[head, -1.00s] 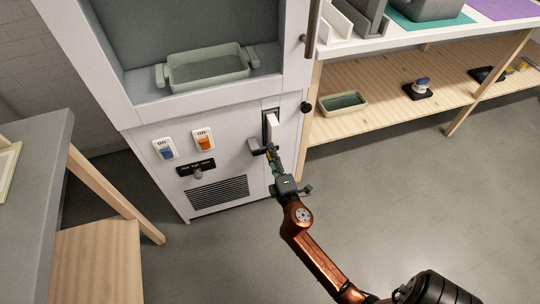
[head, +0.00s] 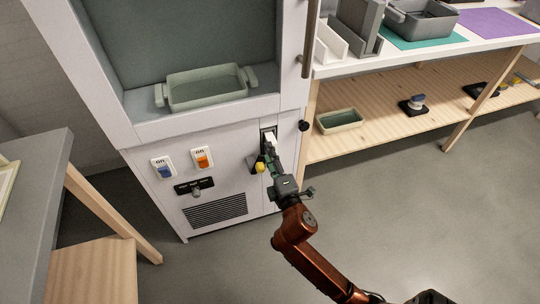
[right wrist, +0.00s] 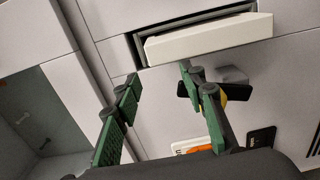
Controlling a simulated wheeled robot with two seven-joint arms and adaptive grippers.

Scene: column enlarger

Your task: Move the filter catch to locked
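The white filter piece (head: 270,138) sits in a dark upright slot on the cabinet front; in the right wrist view it is a long white bar (right wrist: 208,38). Beside the slot is a small yellow-and-dark part (head: 258,167), probably the filter catch. In the right wrist view its yellow (right wrist: 222,96) is mostly hidden behind one finger, with a grey block (right wrist: 233,75) beside it. My right gripper (head: 272,158) is at the cabinet front just below the slot. Its green fingers (right wrist: 158,78) are spread with nothing between them. Contact with the catch cannot be told. My left gripper is out of view.
Blue (head: 164,168) and orange (head: 202,158) switches, a small selector (head: 195,188) and a vent (head: 215,211) lie left of the gripper. A black knob (head: 303,126) is to its right. A wooden shelf unit (head: 385,128) stands right; floor in front is clear.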

